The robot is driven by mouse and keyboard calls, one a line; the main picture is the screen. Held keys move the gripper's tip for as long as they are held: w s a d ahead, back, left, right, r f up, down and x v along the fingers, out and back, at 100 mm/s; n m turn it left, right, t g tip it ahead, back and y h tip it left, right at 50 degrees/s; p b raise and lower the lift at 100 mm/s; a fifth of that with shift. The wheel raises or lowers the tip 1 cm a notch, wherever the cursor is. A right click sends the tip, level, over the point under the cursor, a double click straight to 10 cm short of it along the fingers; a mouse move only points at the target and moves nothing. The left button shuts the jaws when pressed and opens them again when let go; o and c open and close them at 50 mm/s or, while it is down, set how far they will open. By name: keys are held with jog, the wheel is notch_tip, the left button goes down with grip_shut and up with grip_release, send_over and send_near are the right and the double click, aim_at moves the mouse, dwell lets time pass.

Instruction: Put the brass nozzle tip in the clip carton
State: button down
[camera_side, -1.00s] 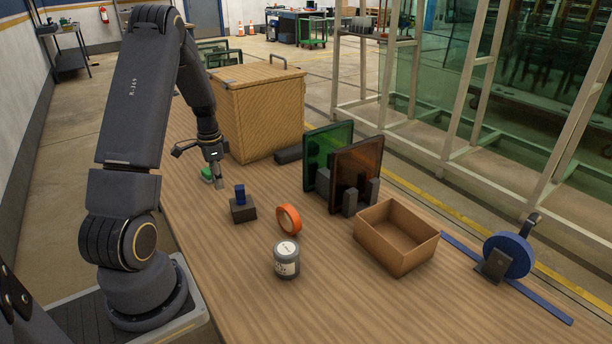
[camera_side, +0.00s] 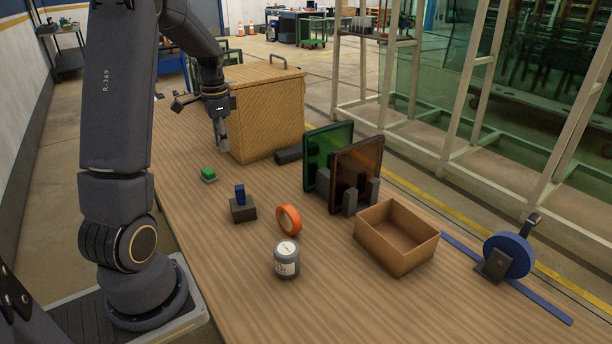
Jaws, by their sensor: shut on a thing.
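My gripper (camera_side: 223,149) is at the left front of the wicker-like crate, fingers pointing down. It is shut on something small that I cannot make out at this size. I see no brass nozzle tip lying on the table; it may be what the fingers hide. An open, brown cardboard box (camera_side: 376,246), seemingly the clip carton, stands at the right of the table, well away from my gripper. Its visible inside looks empty.
The large crate (camera_side: 268,118) stands right beside my gripper. A green block (camera_side: 208,174), a blue piece on a dark block (camera_side: 243,210), orange tape (camera_side: 288,220) and a grey jar (camera_side: 287,262) lie between. Racked glass panes (camera_side: 355,172) stand behind the box.

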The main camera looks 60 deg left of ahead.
jog(key=w+d, duration=0.3)
jog(key=w, duration=0.3)
jog(key=w+d, duration=0.4)
jog(key=w, duration=0.3)
jog(key=n, duration=0.2)
send_over(378, 236)
jog(key=w+a, duration=0.3)
jog(key=w, duration=0.1)
notch_tip(378, 236, down, 20)
jog(key=shift+d+r, duration=0.1)
jog(key=shift+r, duration=0.1)
jog(key=shift+f, duration=2)
jog(key=shift+f, duration=0.1)
jog(key=c, duration=0.9)
grip_release()
